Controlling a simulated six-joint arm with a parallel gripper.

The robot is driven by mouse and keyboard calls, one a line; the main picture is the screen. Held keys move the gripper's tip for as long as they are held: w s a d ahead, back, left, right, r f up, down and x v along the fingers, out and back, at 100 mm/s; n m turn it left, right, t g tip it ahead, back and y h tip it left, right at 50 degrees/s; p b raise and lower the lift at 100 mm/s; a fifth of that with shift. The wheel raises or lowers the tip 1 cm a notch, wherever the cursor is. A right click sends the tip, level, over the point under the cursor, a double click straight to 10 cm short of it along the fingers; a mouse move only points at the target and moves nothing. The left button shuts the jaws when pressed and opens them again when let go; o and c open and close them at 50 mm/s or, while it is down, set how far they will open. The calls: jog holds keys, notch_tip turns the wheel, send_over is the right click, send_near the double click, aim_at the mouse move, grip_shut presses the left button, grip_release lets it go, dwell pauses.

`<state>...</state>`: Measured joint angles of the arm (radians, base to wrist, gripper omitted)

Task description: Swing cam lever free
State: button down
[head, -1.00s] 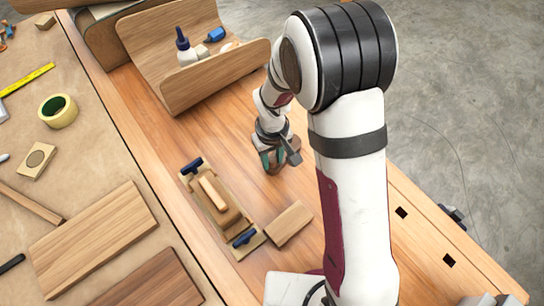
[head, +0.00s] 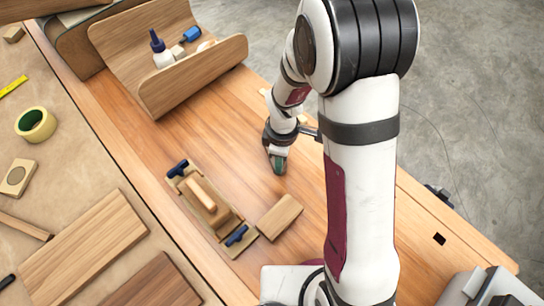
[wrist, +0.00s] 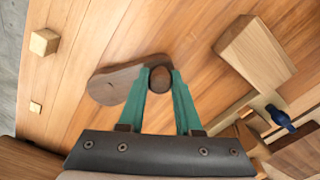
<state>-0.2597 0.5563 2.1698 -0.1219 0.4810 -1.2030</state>
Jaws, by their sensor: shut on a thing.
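The cam lever (wrist: 115,86) is a dark brown, teardrop-shaped wooden piece lying flat on the bench in the wrist view. A round dark knob (wrist: 160,80) stands at its right end. My gripper (wrist: 160,78) has green fingers on both sides of this knob and is shut on it. In the head view my gripper (head: 278,163) is low over the bench, and the lever is mostly hidden behind it. The wooden jig (head: 222,222) with dark blue clamp handles stands to the left of and nearer than my gripper.
A light wood block (head: 281,216) lies beside the jig; it also shows in the wrist view (wrist: 262,52). A curved wooden shell (head: 190,80) holds a glue bottle (head: 161,52) at the back. A small cube (wrist: 44,41) lies at the wrist view's upper left.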

jog(key=d+n, duration=0.2)
jog(key=n, duration=0.1)
jog(key=shift+w+d+n, duration=0.2)
jog(key=shift+w+n, duration=0.1)
jog(key=shift+w, duration=0.1)
jog(key=shift+w+d+n, duration=0.4)
jog(key=shift+d+n, duration=0.1)
jog(key=shift+n, duration=0.4)
jog(key=shift+w+d+n, duration=0.35)
jog(key=shift+d+n, duration=0.1)
jog(key=shift+n, duration=0.45)
jog(key=c, duration=0.6)
grip_release()
notch_tip(320, 180, up, 16)
jog(key=shift+f, duration=0.1)
